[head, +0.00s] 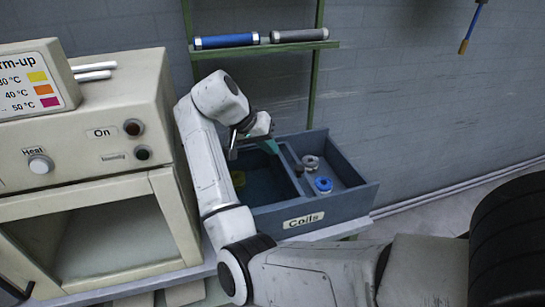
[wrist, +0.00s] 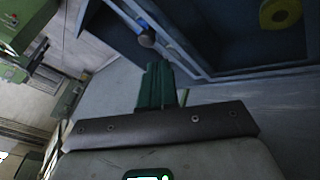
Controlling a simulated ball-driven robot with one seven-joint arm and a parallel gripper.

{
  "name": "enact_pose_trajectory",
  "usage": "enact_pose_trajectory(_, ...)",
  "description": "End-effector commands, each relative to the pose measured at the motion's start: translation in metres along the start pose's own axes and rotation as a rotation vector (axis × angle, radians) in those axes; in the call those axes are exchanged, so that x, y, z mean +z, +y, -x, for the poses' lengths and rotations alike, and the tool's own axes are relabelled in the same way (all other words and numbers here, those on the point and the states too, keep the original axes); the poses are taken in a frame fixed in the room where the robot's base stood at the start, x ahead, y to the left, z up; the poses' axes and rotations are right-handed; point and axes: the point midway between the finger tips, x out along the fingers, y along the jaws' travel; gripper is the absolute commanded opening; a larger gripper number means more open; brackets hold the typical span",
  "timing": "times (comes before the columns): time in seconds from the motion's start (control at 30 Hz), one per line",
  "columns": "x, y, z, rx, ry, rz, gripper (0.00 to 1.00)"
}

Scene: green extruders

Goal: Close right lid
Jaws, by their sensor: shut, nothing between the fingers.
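A blue-grey box (head: 345,205) labelled "Coils" stands open right of the beige machine. Its right compartment shows a grey coil (head: 311,163) and a blue coil (head: 323,184). A yellow coil (head: 238,178) lies in the left compartment, partly behind my arm; a yellow coil also shows in the wrist view (wrist: 280,13). I cannot make out a separate right lid. My gripper (head: 271,147) is shut and empty, above the box near its back and middle. In the wrist view, its green fingers (wrist: 156,84) are together, below a dark round knob (wrist: 146,40) at a blue-grey edge.
The beige machine (head: 100,130) with knob and buttons stands at left, close to my arm. A green shelf (head: 265,47) on the wall behind holds a blue roll (head: 226,41) and a grey roll (head: 299,35).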

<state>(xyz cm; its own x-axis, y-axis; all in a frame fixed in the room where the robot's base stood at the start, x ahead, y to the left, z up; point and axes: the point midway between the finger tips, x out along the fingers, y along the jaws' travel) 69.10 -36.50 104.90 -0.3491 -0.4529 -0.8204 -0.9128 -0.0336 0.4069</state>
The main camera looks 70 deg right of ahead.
Motion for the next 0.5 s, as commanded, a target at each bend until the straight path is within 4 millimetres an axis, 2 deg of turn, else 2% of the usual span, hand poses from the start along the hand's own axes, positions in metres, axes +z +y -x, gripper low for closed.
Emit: enact_pose_trajectory(0.5, 0.001, 0.001, -0.08, 0.001, -0.004, 0.003, 0.0)
